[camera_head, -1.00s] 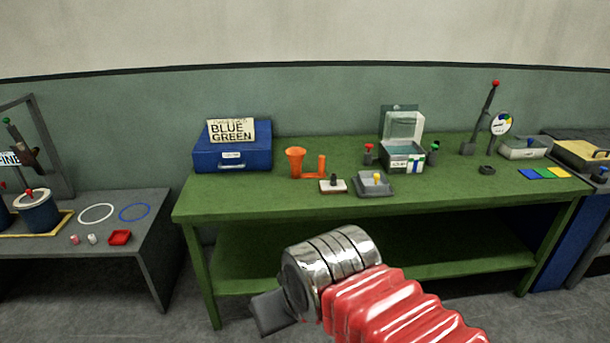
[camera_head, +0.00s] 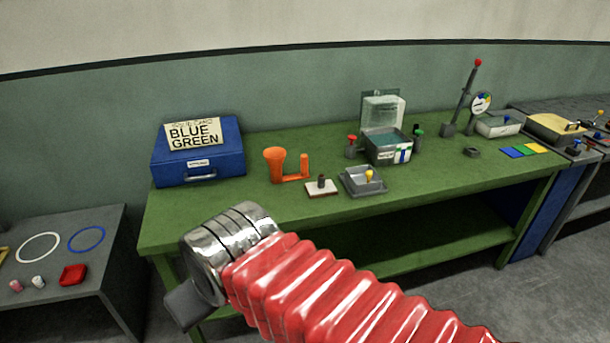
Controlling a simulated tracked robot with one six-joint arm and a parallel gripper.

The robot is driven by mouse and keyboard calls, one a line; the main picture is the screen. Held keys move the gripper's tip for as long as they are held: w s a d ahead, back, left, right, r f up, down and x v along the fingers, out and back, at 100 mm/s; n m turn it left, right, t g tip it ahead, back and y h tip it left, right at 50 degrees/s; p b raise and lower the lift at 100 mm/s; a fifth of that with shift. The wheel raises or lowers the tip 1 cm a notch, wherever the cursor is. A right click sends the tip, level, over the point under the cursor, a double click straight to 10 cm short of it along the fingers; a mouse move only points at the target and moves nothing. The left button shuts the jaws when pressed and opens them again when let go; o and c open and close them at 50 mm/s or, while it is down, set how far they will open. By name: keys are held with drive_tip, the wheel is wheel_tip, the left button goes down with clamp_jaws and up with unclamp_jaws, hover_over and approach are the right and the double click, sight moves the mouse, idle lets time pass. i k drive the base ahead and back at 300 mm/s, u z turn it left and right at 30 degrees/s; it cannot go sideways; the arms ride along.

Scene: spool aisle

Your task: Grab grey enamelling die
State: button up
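No label marks the grey enamelling die. A small dark grey knobbed piece (camera_head: 321,181) stands on a white pad with a reddish edge at the front of the green bench (camera_head: 430,180); I cannot tell if it is the die. Next to it, a grey tray (camera_head: 352,187) holds a yellow-topped piece (camera_head: 369,176). A red-topped piece (camera_head: 351,146) and a green-topped piece (camera_head: 418,137) flank an open clear-lidded box (camera_head: 388,153). My gripper (camera_head: 183,306) shows only as a dark grey block beyond the metal cuff, low in front of the bench; its fingers cannot be made out.
A lower grey table (camera_head: 50,265) stands left. The bench front is mostly clear.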

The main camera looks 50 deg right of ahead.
sight(322, 178)
drive_tip(key=z, duration=0.25)
drive_tip(key=i, duration=0.8)
drive_tip(key=z, duration=0.6)
drive_tip(key=i, duration=0.45)
drive_tip(key=z, duration=0.25)
